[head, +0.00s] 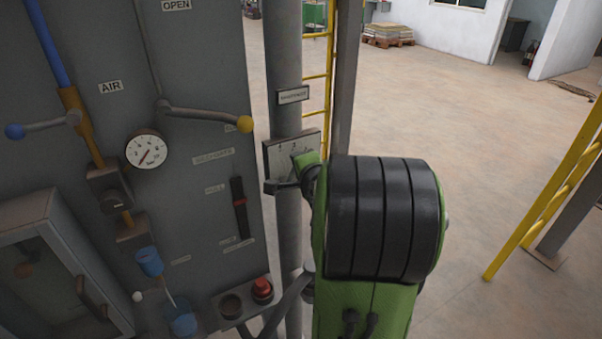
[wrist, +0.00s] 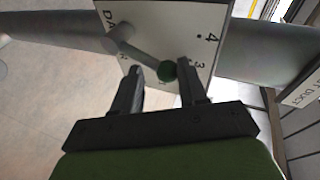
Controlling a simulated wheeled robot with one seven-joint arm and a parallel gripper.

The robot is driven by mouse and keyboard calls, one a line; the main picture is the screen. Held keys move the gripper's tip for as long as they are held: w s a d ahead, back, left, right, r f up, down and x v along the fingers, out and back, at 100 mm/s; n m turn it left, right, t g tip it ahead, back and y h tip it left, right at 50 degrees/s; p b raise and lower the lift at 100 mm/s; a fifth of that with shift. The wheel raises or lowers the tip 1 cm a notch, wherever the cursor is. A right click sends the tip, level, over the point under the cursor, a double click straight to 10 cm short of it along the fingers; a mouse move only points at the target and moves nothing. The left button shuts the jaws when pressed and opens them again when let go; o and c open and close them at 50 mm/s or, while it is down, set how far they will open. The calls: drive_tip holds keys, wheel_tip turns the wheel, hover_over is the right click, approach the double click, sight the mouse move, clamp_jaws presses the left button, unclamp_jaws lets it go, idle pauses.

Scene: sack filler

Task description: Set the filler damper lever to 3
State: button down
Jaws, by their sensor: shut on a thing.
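The damper lever (wrist: 143,53) is a grey rod with a dark green knob (wrist: 167,71) in the wrist view. It crosses a white scale plate (wrist: 172,28) whose 4 and 3 are readable; other marks are partly hidden. My gripper (wrist: 160,66) is shut on the lever, with the knob between its fingers, closer to the right one. The knob lies near the 3, but the exact pointing is unclear. In the head view the scale plate (head: 286,150) is on the grey pipe, and my arm hides most of the lever.
A grey panel (head: 190,80) at left carries a yellow-knobbed handle (head: 205,114), a blue-knobbed handle (head: 45,125), a gauge (head: 146,149) and a red button (head: 262,289). A yellow ladder (head: 316,75) stands behind the pipe. Open floor (head: 480,120) lies to the right.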

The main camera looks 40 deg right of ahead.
drive_tip(key=shift+w+a+f, duration=0.2)
drive_tip(key=shift+a+f, duration=0.1)
drive_tip(key=shift+a, duration=0.2)
drive_tip(key=c, duration=1)
unclamp_jaws()
drive_tip(key=shift+c, duration=0.2)
drive_tip(key=o, duration=0.5)
drive_tip(key=shift+a+r, duration=0.1)
drive_tip(key=shift+a, duration=0.05)
drive_tip(key=shift+o, duration=0.2)
drive_tip(key=shift+s, duration=0.1)
drive_tip(key=v, duration=1.5)
drive_tip(key=shift+s+p, duration=0.25)
drive_tip(key=shift+p, duration=0.05)
drive_tip(key=shift+r, duration=0.15)
